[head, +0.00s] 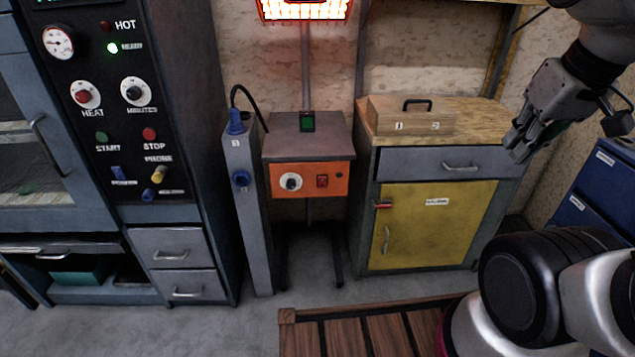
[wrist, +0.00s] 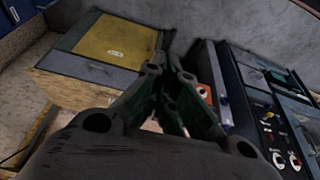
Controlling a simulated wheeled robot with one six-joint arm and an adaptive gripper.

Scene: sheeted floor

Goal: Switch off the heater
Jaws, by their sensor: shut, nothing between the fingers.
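The heater glows orange at the top of the head view, with its lit panel (head: 305,9) on a grey post. Below it stands a grey box with an orange front panel (head: 310,180). The panel carries a white dial (head: 290,182) and a red switch (head: 322,181). A small green-lit part (head: 307,122) sits on top of the box. My gripper (head: 513,150) is at the right, in front of the wooden-topped cabinet, well away from the orange panel. Its fingers are shut and empty. In the wrist view part of the orange panel (wrist: 204,93) shows beyond the fingers.
A yellow-doored cabinet (head: 430,225) with a wooden box on top stands right of the heater box. A grey pillar (head: 245,210) with blue knobs stands close on its left, then an oven with a black control panel (head: 125,110). A slatted wooden platform (head: 375,330) lies in front.

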